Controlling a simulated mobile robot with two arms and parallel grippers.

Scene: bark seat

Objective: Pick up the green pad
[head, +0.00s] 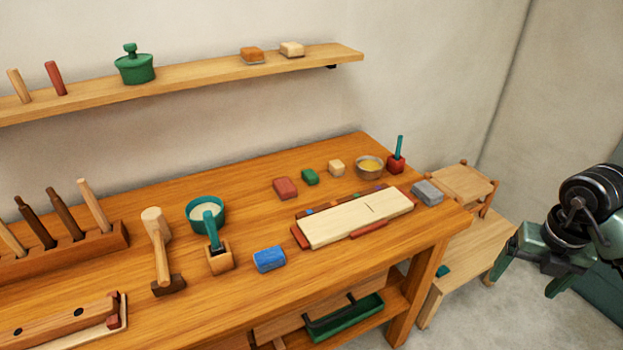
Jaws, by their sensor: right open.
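A small green block (310,177), which looks like the green pad, lies on the wooden workbench (340,275). It sits between a red block (285,188) on its left and a pale cream block (336,167) on its right, apart from both. My right gripper (527,274) is open and empty. It hangs at the right of the picture, beyond the bench's right end and well away from the green block. My left gripper is not in view.
A clamped pale board (356,217) lies in front of the blocks. A yellow-filled bowl (369,167), red holder (396,164), grey block (428,192) and blue block (269,259) stand nearby. A low wooden stand (470,245) adjoins the bench's right end. A shelf (200,80) hangs above.

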